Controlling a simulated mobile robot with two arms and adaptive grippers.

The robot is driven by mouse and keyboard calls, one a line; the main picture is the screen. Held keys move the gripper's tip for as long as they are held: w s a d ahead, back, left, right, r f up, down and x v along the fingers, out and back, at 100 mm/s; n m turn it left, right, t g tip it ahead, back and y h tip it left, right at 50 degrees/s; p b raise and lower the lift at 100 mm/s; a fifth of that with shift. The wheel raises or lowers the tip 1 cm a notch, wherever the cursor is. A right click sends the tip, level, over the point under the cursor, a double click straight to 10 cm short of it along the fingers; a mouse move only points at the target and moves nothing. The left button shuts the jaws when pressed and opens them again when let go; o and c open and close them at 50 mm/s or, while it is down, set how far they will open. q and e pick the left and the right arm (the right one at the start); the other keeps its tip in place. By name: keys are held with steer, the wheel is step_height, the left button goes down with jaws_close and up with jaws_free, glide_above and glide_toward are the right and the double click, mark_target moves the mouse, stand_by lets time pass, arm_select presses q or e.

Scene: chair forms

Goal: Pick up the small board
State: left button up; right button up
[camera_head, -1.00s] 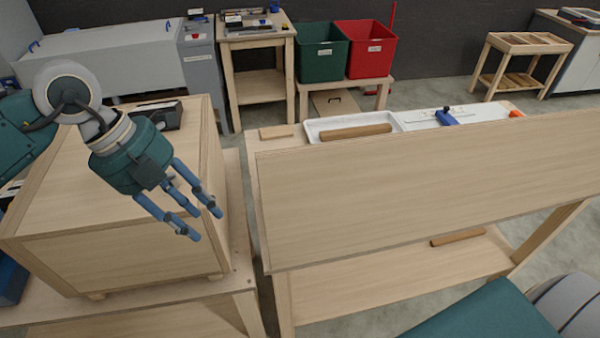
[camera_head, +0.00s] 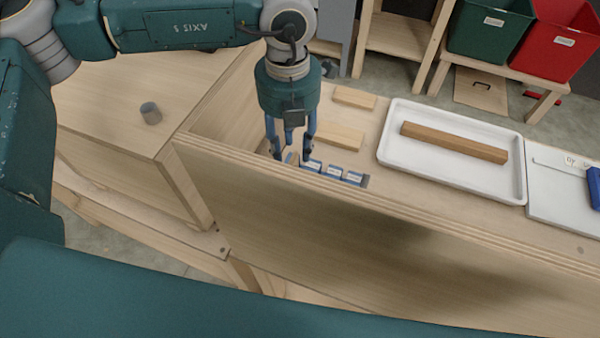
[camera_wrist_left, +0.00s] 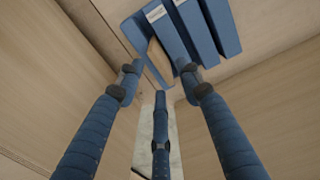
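In the head view my left gripper (camera_head: 293,152) points down behind the long wooden front panel, beside a row of small blue labelled blocks (camera_head: 333,171). In the left wrist view its fingers (camera_wrist_left: 162,95) are spread apart. A small tan wooden piece (camera_wrist_left: 158,63) stands between the fingertips, against the blue blocks (camera_wrist_left: 188,30); I see no firm grip on it. Two more small flat boards lie on the bench, one nearer (camera_head: 337,134) and one farther (camera_head: 354,97). I cannot tell which piece is the task's small board. My right gripper is out of view.
A white tray (camera_head: 392,162) holding a wooden bar (camera_head: 454,142) lies to the right. The front panel (camera_head: 330,215) rises along the bench's near side. A wooden box (camera_head: 110,105) with a grey cylinder (camera_head: 150,113) on top stands left. Green (camera_head: 488,30) and red (camera_head: 550,42) bins stand behind.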

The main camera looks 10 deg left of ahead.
arm_select(q)
steer(key=shift+s+a+f, duration=0.15)
steer(key=shift+a+f, duration=0.05)
steer(key=shift+f, duration=0.8)
step_height(320, 180, down, 6)
steer(key=p, duration=0.3)
steer(key=shift+r+p, duration=0.15)
steer(key=shift+p, duration=0.2)
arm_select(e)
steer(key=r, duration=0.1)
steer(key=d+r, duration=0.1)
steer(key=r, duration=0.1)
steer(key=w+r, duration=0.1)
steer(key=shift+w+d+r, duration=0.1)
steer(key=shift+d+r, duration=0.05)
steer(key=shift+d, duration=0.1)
arm_select(q)
steer(key=c, duration=0.8)
jaws_close()
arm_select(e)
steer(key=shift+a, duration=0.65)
